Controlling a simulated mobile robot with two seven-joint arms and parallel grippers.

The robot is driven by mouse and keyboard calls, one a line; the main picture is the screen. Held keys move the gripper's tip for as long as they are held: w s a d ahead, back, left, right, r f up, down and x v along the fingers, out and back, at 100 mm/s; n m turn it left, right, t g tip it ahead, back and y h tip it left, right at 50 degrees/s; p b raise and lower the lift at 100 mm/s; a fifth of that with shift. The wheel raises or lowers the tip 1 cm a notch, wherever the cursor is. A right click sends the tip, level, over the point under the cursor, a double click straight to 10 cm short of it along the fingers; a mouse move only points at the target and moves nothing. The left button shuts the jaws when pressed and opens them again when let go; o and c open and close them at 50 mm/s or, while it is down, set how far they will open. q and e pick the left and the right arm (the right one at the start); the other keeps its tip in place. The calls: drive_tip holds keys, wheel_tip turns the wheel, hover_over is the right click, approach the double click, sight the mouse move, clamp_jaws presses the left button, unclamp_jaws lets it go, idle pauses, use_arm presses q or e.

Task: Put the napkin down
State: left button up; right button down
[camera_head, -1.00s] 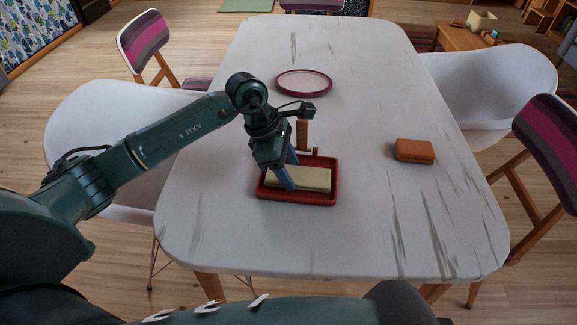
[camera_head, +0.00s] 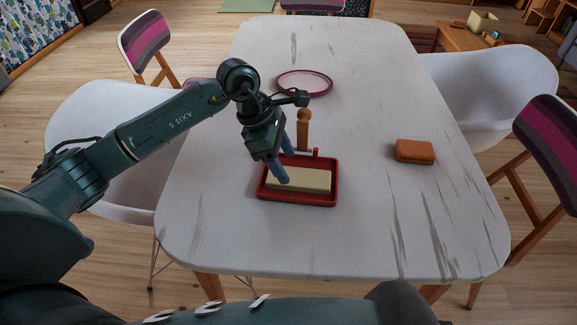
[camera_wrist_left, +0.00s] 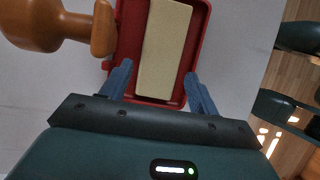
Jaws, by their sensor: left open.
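A cream folded napkin (camera_head: 312,180) lies flat inside a red tray (camera_head: 333,200) near the middle of the white table. My left gripper (camera_head: 286,165) is open and empty above the left part of the tray, with its blue fingers apart. In the left wrist view the napkin (camera_wrist_left: 163,50) lies lengthwise in the tray (camera_wrist_left: 203,40), ahead of and between the open fingers (camera_wrist_left: 157,76). The gripper does not hold the napkin. My right gripper is not in view.
A wooden peg with a round head (camera_head: 303,130) stands just behind the tray. A plate with a dark pink rim (camera_head: 304,92) lies farther back, and an orange-brown block (camera_head: 415,151) is at the right. The table's front (camera_head: 330,245) is clear. Chairs surround it.

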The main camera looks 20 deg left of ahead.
use_arm(q)
drive_tip(key=v, duration=0.8)
drive_tip(key=shift+a+r, duration=0.15)
drive_tip(key=shift+r, duration=0.25)
